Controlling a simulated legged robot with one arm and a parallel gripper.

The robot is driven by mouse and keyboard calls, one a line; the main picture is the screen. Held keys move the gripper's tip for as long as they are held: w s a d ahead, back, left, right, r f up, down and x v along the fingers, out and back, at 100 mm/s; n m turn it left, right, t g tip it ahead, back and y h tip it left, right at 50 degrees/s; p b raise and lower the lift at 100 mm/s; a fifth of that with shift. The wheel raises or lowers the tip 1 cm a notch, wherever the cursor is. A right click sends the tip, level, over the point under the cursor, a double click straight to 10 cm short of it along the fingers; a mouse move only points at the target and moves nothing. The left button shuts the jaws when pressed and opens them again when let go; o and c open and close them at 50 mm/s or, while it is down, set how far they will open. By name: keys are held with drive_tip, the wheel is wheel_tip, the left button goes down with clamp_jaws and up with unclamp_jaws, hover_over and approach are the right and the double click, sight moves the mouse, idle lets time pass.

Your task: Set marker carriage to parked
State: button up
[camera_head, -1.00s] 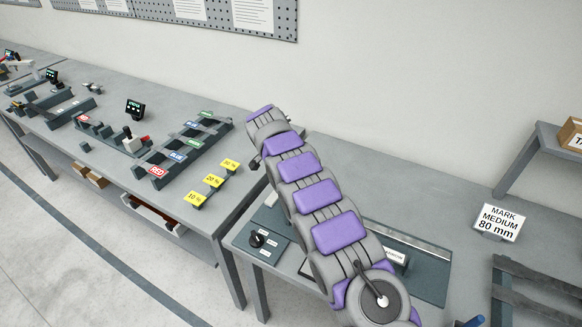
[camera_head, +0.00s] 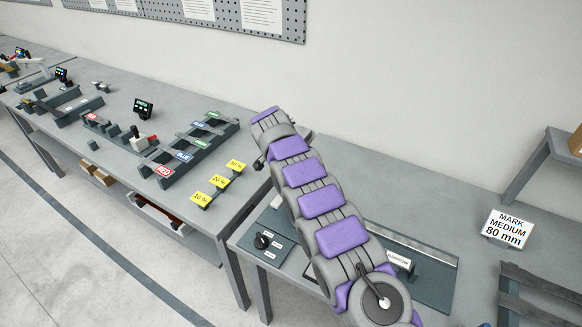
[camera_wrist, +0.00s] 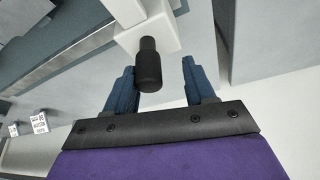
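In the wrist view a white block (camera_wrist: 155,35) at the top centre carries a black cylindrical knob (camera_wrist: 148,66); this looks like the marker carriage with its handle. My gripper (camera_wrist: 158,76) has two blue fingers spread wide apart. In the head view my arm hides the gripper and the white block. The dark marking station base (camera_head: 437,283) shows partly on both sides of the arm.
A black rotary knob (camera_head: 262,241) with small labels sits left of my arm. A sign (camera_head: 508,229) reading "MARK MEDIUM 80 mm" stands at the right. Yellow percent tags (camera_head: 218,182) and a rack (camera_head: 190,150) with coloured labels are on the left table. Small label cards (camera_wrist: 39,122) show in the wrist view.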

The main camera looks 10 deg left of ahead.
drive_tip(key=shift+s+d+r, duration=0.2)
drive_tip(key=shift+r, duration=0.25)
drive_tip(key=p+v, duration=0.3)
drive_tip(key=v, duration=1.3)
drive_tip(key=shift+a+r, duration=0.2)
drive_tip(key=shift+a, duration=0.1)
drive_tip(key=shift+w, duration=0.1)
